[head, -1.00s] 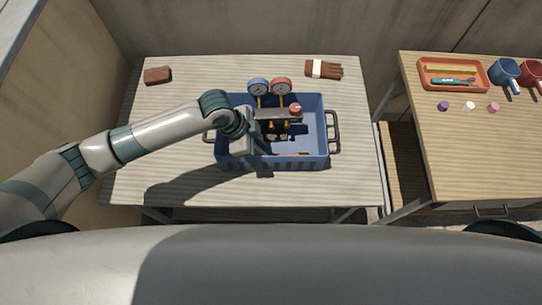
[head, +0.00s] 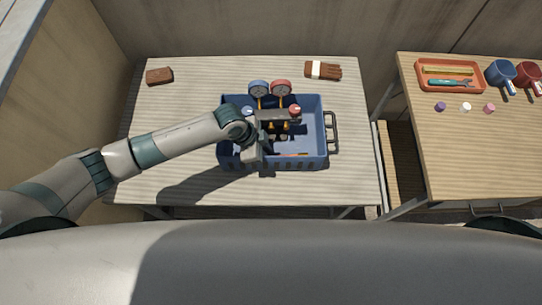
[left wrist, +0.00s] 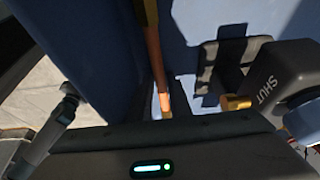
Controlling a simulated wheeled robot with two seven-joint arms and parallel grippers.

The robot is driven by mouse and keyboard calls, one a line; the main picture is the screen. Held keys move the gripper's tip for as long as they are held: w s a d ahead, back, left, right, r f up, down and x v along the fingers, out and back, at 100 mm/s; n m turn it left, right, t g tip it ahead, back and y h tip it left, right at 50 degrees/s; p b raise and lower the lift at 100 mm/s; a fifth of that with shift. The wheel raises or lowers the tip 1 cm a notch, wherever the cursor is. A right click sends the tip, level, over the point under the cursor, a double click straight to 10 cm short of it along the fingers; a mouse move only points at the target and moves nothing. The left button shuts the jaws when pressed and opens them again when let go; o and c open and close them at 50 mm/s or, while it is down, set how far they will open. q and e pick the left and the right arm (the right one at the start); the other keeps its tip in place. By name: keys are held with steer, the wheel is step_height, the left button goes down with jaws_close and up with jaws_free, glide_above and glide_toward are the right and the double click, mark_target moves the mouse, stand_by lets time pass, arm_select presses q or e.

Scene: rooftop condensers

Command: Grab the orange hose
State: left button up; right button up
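The orange hose (left wrist: 154,58) shows in the left wrist view as a narrow strip along a blue wall, its lower end passing behind my gripper's dark housing. In the head view, a small orange piece (head: 292,154) lies low in the blue basket (head: 316,148); I cannot tell if it is the same hose. My left gripper (head: 264,157) is over the basket's front left part, pointing down. My right gripper is out of view.
A gauge manifold with blue gauge (head: 259,88), red gauge (head: 280,88) and red knob (head: 295,110) stands in the basket. A dark block marked SHUT (left wrist: 270,80) is close right in the wrist view.

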arm_select(q)
jaws_close()
steer(key=shift+r, duration=0.1)
step_height(320, 180, up, 18)
steer(key=b, duration=0.3)
stand_by(0.4)
